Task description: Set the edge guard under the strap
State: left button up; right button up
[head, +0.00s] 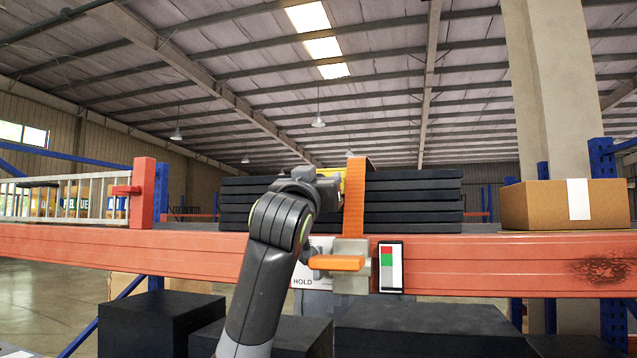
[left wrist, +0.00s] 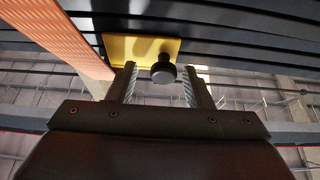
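The edge guard is a yellow plate (left wrist: 126,48) with a round black knob (left wrist: 162,70), against the black slab stack in the left wrist view. Only a sliver of yellow (head: 343,181) shows in the head view, beside the strap. The orange strap (head: 355,205) runs up over the stack's front; it also shows in the left wrist view (left wrist: 70,38), close beside the plate's edge. My left gripper (left wrist: 160,78) is open, its fingers on either side of the knob with gaps visible. Its fingertips are hidden in the head view. My right gripper is not in view.
The stack of black slabs (head: 415,200) lies behind an orange shelf beam (head: 500,262). A ratchet with an orange handle (head: 337,263) and a red-green indicator (head: 390,267) sit on the beam. A cardboard box (head: 545,205) stands at right, a white rack (head: 90,198) at left.

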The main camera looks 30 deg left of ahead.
pick_arm(q)
jog(key=shift+s+f, duration=0.1)
jog(key=shift+s+f+b, duration=0.15)
jog(key=shift+s+b, duration=0.1)
jog(key=shift+b, duration=0.1)
jog(key=b+v, duration=0.8)
jog(key=v, duration=0.8)
jog(key=shift+s+d+b, duration=0.25)
jog(key=shift+s+b, duration=0.05)
jog(key=shift+b, duration=0.05)
jog(key=shift+f, duration=0.1)
